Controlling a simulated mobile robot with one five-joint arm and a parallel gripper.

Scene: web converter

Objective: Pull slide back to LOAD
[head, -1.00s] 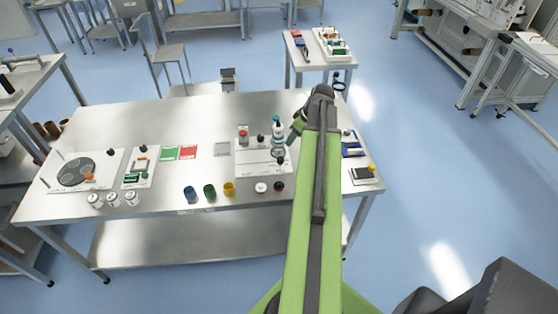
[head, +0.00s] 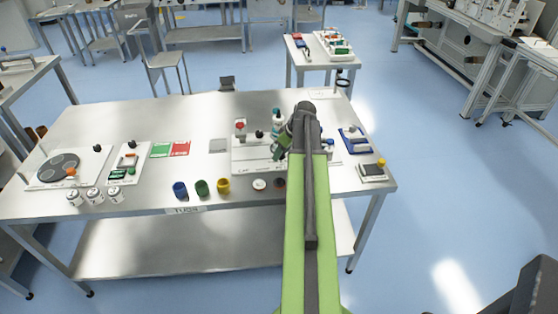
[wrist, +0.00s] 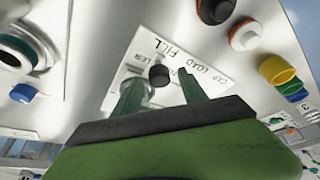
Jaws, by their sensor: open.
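The white station plate (head: 240,166) lies on the steel table, and in the wrist view the plate (wrist: 150,45) carries the printed words FILL and CAP LOAD. A black round knob (wrist: 159,75) stands on it, apparently the slide's handle. My gripper (wrist: 158,82) is open, with one green finger on each side of the knob's near side; whether they touch it is unclear. In the head view my gripper (head: 282,145) is low over the plate's right part and hides some of it. The slide itself is mostly hidden by the fingers.
A blue tray (head: 354,141) is to the right. Bare table lies behind.

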